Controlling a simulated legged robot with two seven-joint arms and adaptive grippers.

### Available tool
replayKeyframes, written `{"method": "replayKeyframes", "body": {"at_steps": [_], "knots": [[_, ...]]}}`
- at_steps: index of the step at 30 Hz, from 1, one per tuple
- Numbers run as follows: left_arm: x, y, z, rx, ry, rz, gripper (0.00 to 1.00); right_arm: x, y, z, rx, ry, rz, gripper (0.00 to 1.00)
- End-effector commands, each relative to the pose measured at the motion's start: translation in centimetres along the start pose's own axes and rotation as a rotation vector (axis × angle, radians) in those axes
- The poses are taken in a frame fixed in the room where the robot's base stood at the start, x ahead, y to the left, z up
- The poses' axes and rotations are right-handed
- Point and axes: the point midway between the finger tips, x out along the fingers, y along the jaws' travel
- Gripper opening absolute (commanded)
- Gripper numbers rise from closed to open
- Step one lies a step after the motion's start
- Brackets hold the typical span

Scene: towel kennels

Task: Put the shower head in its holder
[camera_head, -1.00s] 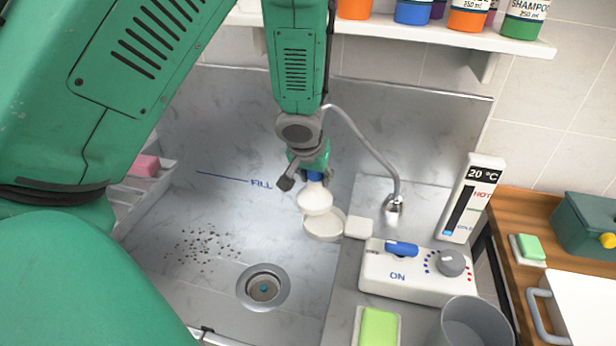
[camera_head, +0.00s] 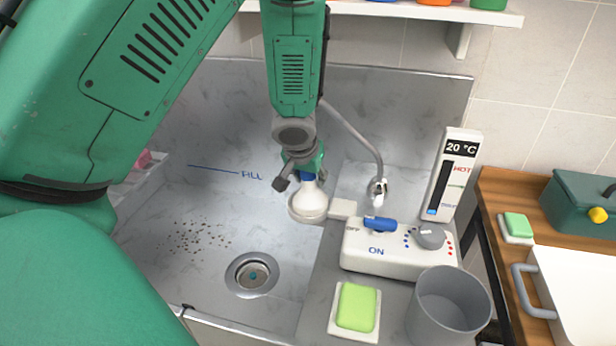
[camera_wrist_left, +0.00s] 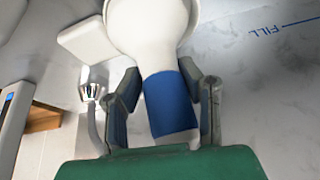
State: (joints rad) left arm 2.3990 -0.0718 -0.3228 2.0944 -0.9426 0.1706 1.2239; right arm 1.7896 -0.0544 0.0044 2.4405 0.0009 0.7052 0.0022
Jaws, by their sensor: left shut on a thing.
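My left gripper (camera_head: 303,170) is shut on the blue band of the white shower head (camera_head: 309,197), which points down over the sink. In the left wrist view the fingers (camera_wrist_left: 165,100) close on both sides of the shower head's blue band (camera_wrist_left: 170,103). The white round holder (camera_head: 303,216) sticks out to the left from the control box on a short block (camera_head: 343,208). The shower head's wide end is at the holder and hides most of its inside; I cannot tell whether it rests on it. The holder's block (camera_wrist_left: 88,41) shows in the wrist view. My right gripper is out of view.
The control box (camera_head: 395,252) has a blue lever and grey knob. A grey hose (camera_head: 362,142) arches behind my gripper to a metal fitting. A green soap (camera_head: 356,306), a grey cup (camera_head: 448,308) and a thermometer (camera_head: 452,175) stand nearby. The sink (camera_head: 170,275) has a drain.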

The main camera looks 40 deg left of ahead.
Motion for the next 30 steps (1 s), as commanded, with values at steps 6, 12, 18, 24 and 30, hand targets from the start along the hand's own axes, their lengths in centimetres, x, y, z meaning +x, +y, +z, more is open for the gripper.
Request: {"method": "replayKeyframes", "body": {"at_steps": [6,12,18,24,30], "knots": [[0.4,-0.2,0.2,-0.003,-0.006,0.021,0.00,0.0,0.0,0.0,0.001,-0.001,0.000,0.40],[1.0,-0.7,0.2,-0.005,-0.010,0.023,0.00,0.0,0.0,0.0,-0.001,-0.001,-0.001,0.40],[1.3,-0.8,0.2,-0.003,-0.009,0.013,0.00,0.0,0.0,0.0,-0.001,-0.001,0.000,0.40],[1.4,-0.9,0.2,-0.003,-0.009,0.014,0.00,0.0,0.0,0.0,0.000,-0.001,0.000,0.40],[1.4,-1.0,0.1,-0.004,-0.007,0.019,0.00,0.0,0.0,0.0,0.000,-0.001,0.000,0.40]]}}
